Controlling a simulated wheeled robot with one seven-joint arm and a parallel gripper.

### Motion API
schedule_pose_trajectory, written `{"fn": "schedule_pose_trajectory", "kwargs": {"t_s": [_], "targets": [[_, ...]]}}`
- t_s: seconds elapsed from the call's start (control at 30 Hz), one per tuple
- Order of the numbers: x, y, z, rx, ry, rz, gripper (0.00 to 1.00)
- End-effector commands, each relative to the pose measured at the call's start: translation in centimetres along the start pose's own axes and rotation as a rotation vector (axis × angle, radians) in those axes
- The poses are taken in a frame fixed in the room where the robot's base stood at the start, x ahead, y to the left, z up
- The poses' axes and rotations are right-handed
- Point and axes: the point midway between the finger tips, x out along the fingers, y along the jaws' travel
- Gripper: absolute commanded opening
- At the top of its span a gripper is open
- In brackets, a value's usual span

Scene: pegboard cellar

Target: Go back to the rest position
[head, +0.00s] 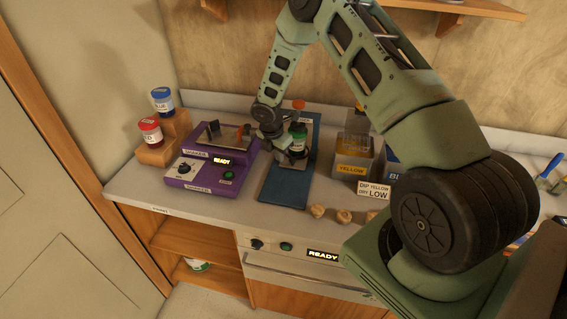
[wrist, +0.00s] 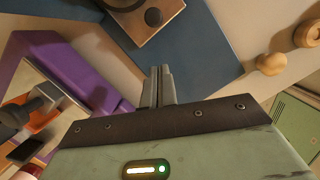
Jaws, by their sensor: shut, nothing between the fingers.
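My gripper (head: 296,155) hangs low over the blue base of a stand (head: 283,190), just right of a purple machine (head: 214,160). In the wrist view its two fingers (wrist: 160,72) are together with nothing between them. The blue base (wrist: 205,58) lies beyond the fingertips, and the purple machine (wrist: 70,80) is at left.
Red (head: 150,132) and blue (head: 162,100) lidded jars stand on wooden steps at left. A yellow-labelled bin (head: 352,157) and a sign (head: 373,189) stand at right. Small wooden knobs (head: 343,216) lie near the counter's front edge. A shelf (head: 460,8) overhangs the back.

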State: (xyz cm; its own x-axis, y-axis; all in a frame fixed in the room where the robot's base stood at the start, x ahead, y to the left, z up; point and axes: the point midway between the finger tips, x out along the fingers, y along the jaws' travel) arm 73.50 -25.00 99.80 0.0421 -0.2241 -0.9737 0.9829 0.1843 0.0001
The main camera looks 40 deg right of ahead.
Motion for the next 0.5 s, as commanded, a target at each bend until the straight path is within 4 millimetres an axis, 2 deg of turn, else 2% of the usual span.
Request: {"fn": "schedule_pose_trajectory", "kwargs": {"t_s": [0.23, 0.5], "targets": [[-4.2, 0.1, -0.2, -0.002, 0.0, 0.003, 0.0], [-6.3, 0.0, -0.2, -0.003, 0.002, 0.001, 0.0]]}}
